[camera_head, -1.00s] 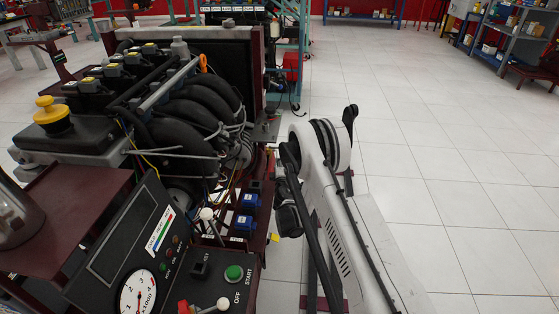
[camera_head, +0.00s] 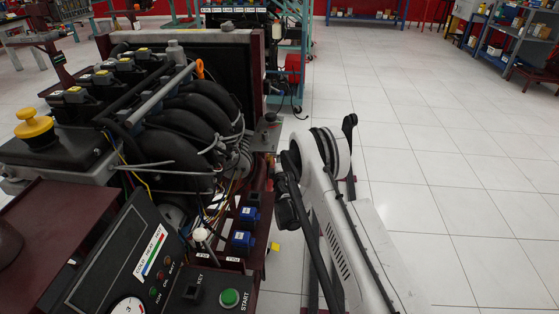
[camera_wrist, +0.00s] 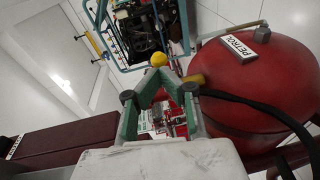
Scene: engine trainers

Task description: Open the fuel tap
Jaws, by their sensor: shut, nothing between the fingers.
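A red tank (camera_wrist: 262,85) marked PETROL fills the right of the wrist view. A brass-coloured fitting (camera_wrist: 194,80), which looks like the fuel tap, sits at its left side, near the start of a black hose (camera_wrist: 255,104). I cannot make out its lever position. My gripper (camera_wrist: 158,74) is shut and empty, with green fingers pointing toward the upper middle. Its tips are left of the fitting, with no visible contact. A yellow ball-shaped knob (camera_wrist: 158,59) shows just past the tips. In the head view my gripper and the tank cannot be made out.
The engine trainer (camera_head: 180,110) stands at left in the head view, with its control panel (camera_head: 135,255) and green START button (camera_head: 229,297) in front. A blue-green frame (camera_wrist: 112,40) stands beyond my gripper. Open tiled floor (camera_head: 450,190) lies to the right.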

